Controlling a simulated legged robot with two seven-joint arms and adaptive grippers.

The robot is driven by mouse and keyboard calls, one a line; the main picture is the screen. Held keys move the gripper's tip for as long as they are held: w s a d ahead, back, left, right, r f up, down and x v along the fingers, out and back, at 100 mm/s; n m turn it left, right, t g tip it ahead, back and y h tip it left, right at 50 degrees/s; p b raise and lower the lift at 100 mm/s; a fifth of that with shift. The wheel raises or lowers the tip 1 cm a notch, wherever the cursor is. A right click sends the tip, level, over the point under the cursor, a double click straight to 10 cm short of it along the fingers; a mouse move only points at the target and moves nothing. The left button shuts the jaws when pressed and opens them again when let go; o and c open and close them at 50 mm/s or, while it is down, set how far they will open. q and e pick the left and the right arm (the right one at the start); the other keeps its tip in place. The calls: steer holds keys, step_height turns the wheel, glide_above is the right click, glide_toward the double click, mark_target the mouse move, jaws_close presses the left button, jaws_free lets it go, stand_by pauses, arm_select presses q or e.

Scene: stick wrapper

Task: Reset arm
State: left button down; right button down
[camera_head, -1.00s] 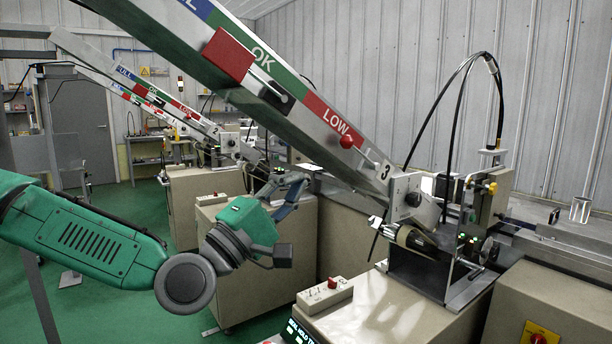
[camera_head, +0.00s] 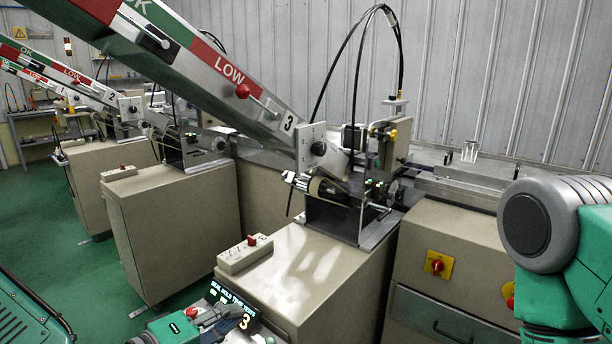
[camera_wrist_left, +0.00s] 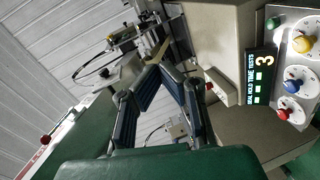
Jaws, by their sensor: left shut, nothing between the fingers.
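My left gripper (camera_wrist_left: 158,72) shows in the left wrist view, with its dark fingers angled together at the tips and nothing between them. In the head view, my left arm is at the bottom left and its green wrist is low in the picture, in front of station 3. My right arm is at the right edge, with a large grey joint and green links. My right gripper is out of the picture.
Station 3's cabinet (camera_head: 300,270) fills the middle, with a sloped stick chute (camera_head: 205,70) above. A switch box (camera_head: 245,253) sits on top. A lit display (camera_head: 234,300) stands near my left wrist. Similar stations stand behind at left. Green floor (camera_head: 50,220) is clear at left.

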arm_select(q)
steer(key=s+f+m+g+y, duration=0.1)
steer(key=s+f+g, duration=0.15)
steer(key=f, duration=0.35)
steer(key=s+f+m+g+y, duration=0.1)
steer(key=s+f+m+g, duration=0.1)
steer(key=s+f, duration=0.3)
steer(key=s+a+f+m+g+y, duration=0.6)
steer(key=s+a+f+g+y, duration=0.1)
steer(key=s+a+f, duration=0.7)
steer(key=s+f, duration=0.2)
steer(key=s, duration=0.2)
steer(key=shift+a+f+y, duration=0.2)
steer(key=shift+f+y, duration=0.05)
steer(key=shift+y, duration=0.15)
steer(key=shift+a, duration=0.1)
steer(key=shift+a+f, duration=0.1)
steer(key=shift+a, duration=0.2)
steer(key=shift+d, duration=0.15)
